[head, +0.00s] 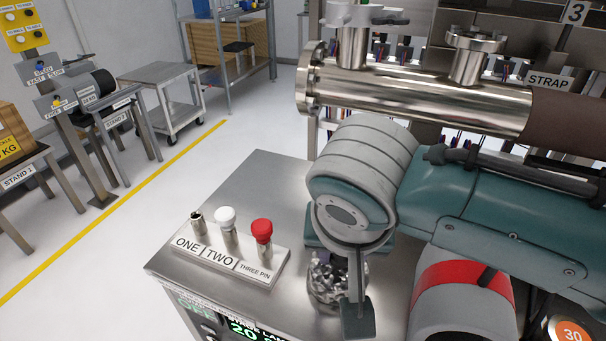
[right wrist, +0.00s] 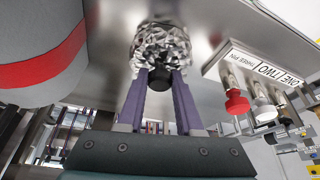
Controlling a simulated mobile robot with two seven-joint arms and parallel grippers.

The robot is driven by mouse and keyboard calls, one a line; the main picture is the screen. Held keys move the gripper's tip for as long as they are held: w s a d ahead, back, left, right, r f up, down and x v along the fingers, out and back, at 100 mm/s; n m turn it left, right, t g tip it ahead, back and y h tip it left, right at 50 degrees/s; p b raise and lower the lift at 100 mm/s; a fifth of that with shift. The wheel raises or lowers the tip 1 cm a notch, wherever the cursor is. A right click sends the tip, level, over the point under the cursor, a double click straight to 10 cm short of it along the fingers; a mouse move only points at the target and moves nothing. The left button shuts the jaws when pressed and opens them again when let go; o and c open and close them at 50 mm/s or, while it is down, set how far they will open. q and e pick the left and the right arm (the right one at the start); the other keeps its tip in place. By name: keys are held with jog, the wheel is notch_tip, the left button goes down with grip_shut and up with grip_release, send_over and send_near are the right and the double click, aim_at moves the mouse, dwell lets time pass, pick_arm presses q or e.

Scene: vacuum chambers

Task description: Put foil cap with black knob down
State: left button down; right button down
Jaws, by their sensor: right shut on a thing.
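The crumpled silver foil cap (head: 322,284) is low over the steel bench top, partly hidden behind my right gripper (head: 342,285). In the right wrist view the foil (right wrist: 160,45) sits beyond the fingertips. Its black knob (right wrist: 158,79) is between the two purple fingers of my right gripper (right wrist: 160,82), which is shut on it. The bench surface is close to the foil, but I cannot tell whether they touch. My left gripper is not in view.
A labelled rack (head: 225,257) with a dark, a white and a red-capped post stands left of the foil on the bench (head: 262,185). A steel vacuum tube (head: 420,95) runs behind my arm. Bare bench lies behind the rack.

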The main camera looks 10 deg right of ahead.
jog(key=c, duration=0.6)
grip_release()
jog(key=shift+f, duration=0.1)
jog(key=shift+o, duration=0.2)
jog(key=shift+s+r, duration=0.1)
jog(key=shift+r, duration=0.4)
jog(key=p+v, duration=0.3)
jog(key=v, duration=0.8)
jog(key=s+d+f+n, duration=0.1)
jog(key=s+d+n, duration=0.2)
jog(key=s, duration=0.5)
jog(key=s+d+f+n+y, duration=0.1)
jog(key=s+d+n, duration=0.1)
jog(key=s+d, duration=0.3)
jog(key=s, duration=0.3)
jog(key=shift+d+n+g+y, duration=0.3)
jog(key=shift+n+g, duration=0.1)
jog(key=shift+f, duration=0.1)
notch_tip(320, 180, up, 36)
jog(key=p, duration=3.6)
